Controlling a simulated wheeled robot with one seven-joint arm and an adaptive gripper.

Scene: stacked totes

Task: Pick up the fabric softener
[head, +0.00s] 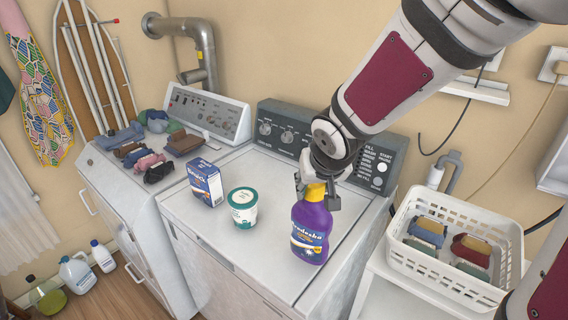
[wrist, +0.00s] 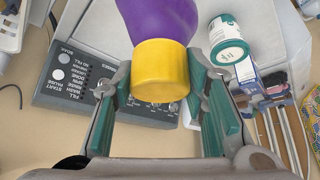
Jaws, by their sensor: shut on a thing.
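The fabric softener is a purple bottle (head: 310,228) with a yellow cap and a printed label. It is upright over the right part of the washer top (head: 265,255); I cannot tell whether its base touches the surface. My gripper (head: 318,192) comes down from above and is shut on the bottle at its yellow cap. In the wrist view, the yellow cap (wrist: 160,70) sits between the green-padded fingers of my gripper (wrist: 160,88), with the purple body (wrist: 158,18) beyond it. The fingers hide part of the cap in the head view.
A white-and-teal tub (head: 243,208) and a blue-and-white box (head: 206,182) stand left of the bottle. The washer control panel (head: 285,130) rises behind. A white basket (head: 455,275) with folded cloths is at right. Folded clothes (head: 150,163) lie on the left machine.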

